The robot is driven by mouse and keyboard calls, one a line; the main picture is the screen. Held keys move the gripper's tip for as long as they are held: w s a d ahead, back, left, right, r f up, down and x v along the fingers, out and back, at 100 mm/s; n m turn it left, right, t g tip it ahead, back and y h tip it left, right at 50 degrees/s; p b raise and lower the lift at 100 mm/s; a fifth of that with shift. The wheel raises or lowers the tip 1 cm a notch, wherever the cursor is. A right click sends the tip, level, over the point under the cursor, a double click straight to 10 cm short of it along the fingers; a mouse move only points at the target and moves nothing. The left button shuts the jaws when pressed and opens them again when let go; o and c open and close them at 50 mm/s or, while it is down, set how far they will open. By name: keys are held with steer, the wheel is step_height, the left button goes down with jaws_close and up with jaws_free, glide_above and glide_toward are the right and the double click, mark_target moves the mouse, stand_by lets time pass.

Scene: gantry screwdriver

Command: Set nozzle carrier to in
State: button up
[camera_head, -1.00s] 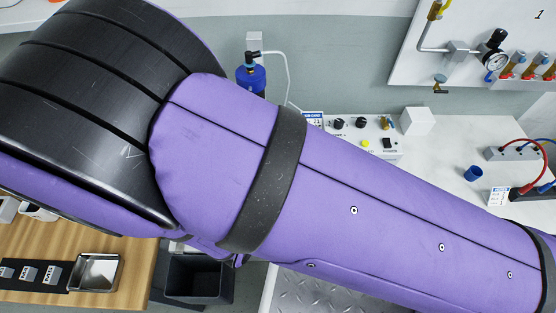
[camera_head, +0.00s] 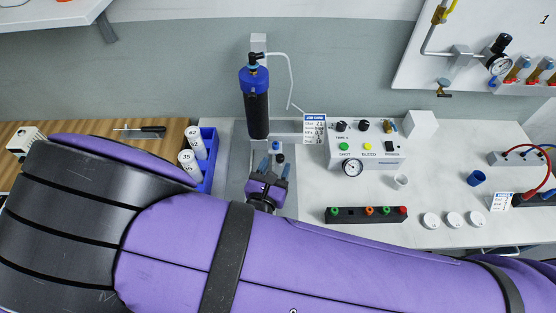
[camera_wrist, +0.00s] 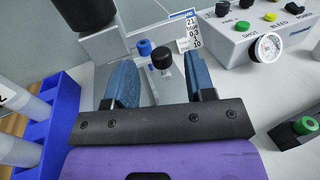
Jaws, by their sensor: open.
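My gripper (camera_head: 274,170) is open and empty at the base of the dispenser stand. In the wrist view, its two blue fingers stand on either side of a small black knob (camera_wrist: 162,60), which lies ahead between them. I cannot tell how far off it is, and no contact shows. A blue knob (camera_wrist: 144,47) sits just beyond, to the left; it also shows in the head view (camera_head: 277,146). I cannot tell for sure which part is the nozzle carrier. A black cylinder with a blue cap (camera_head: 256,105) hangs upright on the stand above.
A control box with knobs (camera_head: 365,150) stands to the right, behind a black strip with coloured buttons (camera_head: 366,214). A blue bin (camera_head: 208,160) with white bottles is close on the left. A label card (camera_head: 315,128) stands behind the gripper.

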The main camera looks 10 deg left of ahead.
steer(key=shift+w+d, duration=0.1)
steer(key=shift+w, duration=1.1)
jaws_close()
steer(key=shift+s+a, duration=0.2)
steer(key=shift+a, duration=0.55)
steer(key=shift+s+a, duration=0.2)
steer(key=shift+a, duration=0.55)
steer(key=shift+s+a, duration=0.2)
steer(key=shift+a, duration=0.55)
jaws_free()
steer(key=s, duration=1)
steer(key=shift+s+a, duration=0.4)
steer(key=shift+a, duration=0.05)
